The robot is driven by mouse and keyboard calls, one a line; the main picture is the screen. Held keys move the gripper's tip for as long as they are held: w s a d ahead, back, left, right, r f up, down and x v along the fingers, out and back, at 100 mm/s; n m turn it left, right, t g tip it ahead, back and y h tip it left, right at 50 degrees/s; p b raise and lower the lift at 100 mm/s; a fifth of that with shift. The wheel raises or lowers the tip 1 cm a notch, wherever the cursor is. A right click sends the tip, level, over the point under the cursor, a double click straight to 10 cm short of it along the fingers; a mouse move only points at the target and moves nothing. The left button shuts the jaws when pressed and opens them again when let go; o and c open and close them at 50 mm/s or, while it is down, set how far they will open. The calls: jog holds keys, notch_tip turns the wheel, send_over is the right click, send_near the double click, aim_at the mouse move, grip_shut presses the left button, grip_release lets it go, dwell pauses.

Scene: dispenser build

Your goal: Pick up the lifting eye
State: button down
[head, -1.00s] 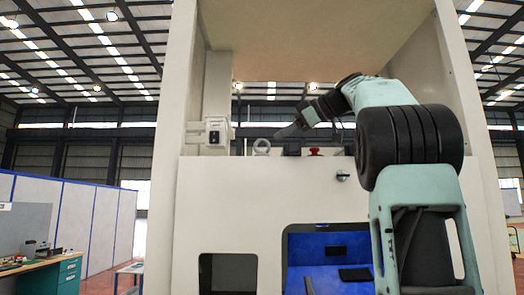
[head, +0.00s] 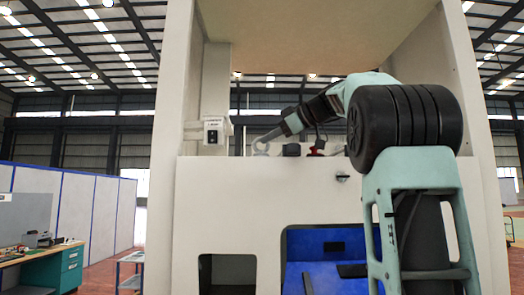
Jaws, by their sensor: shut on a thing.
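The lifting eye (head: 261,148) is a small grey ring standing on the top ledge of the white dispenser, left of a dark object. My gripper (head: 268,137) reaches in from the right, low over the ledge. Its tip is at the lifting eye and is shut on it. The fingers are small here and partly overlap the ring. The eye still appears at ledge height.
The white dispenser cabinet (head: 222,215) has tall side posts and a top panel. A dark object (head: 291,149) and a red knob (head: 315,152) sit on the ledge near my arm. A switch box (head: 213,132) is at left. A blue recess (head: 300,245) opens below.

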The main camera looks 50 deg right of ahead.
notch_tip(320, 180, up, 10)
jog(key=p, duration=0.2)
dwell(0.6)
jog(key=c, duration=2.1)
grip_release()
jog(key=shift+c, duration=0.2)
jog(key=shift+a+r, duration=0.1)
grip_shut()
